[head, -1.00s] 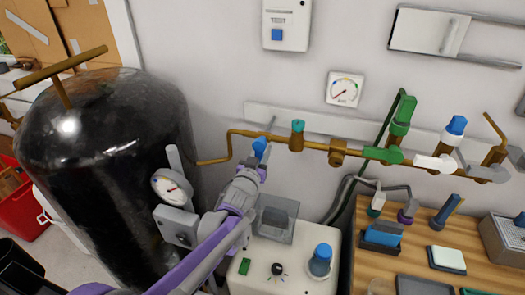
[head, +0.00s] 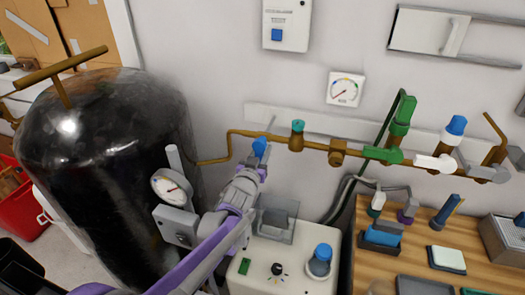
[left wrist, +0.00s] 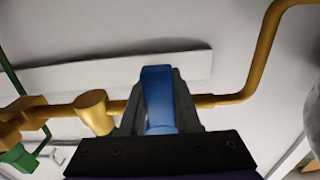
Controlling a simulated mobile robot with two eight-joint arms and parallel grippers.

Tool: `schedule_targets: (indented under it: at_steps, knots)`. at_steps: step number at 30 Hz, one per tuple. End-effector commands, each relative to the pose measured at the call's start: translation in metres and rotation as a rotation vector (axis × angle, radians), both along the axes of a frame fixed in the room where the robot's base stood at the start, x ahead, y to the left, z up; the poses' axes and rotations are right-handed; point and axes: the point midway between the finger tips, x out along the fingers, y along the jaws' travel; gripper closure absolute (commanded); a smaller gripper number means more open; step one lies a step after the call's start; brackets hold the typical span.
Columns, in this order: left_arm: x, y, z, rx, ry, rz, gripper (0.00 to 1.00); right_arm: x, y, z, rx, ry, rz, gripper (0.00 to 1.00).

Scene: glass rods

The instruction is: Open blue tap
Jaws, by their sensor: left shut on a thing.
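The blue tap handle (head: 260,147) is on the left part of the brass pipe (head: 238,132) on the wall. In the left wrist view the blue handle (left wrist: 158,98) stands upright between the two dark fingers of my left gripper (left wrist: 160,110). My left gripper (head: 257,160) is shut on this handle in the head view, with its arm reaching up from the lower left. The lower part of the handle and the tap's valve body are hidden by the gripper. My right gripper is not in view.
A teal-topped valve (head: 297,127) is close to the right on the same pipe. Green (head: 383,155) and white (head: 435,162) taps are further right. A black tank (head: 100,150) stands left of the arm. A white machine (head: 290,262) stands below the pipe, beside a wooden table.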

Motion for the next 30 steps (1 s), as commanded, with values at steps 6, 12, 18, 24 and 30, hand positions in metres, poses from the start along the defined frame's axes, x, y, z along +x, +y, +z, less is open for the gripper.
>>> schedule_targets:
  at_steps: [6, 12, 18, 24, 30]
  knots:
    - [0.000, 0.000, 0.000, 0.000, 0.000, 0.000, 1.00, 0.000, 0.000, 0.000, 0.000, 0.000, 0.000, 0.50]
    - [0.000, 0.000, 0.000, 0.004, -0.001, 0.000, 1.00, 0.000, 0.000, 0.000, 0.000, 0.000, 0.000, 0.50]
    - [0.001, 0.002, 0.000, 0.053, -0.017, 0.000, 1.00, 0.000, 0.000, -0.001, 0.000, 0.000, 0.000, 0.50]
    - [0.002, 0.007, 0.000, 0.167, -0.054, 0.001, 1.00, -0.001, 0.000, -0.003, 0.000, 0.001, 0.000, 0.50]
    - [0.004, 0.014, 0.002, 0.314, -0.102, 0.001, 1.00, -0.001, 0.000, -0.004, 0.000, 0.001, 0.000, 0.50]
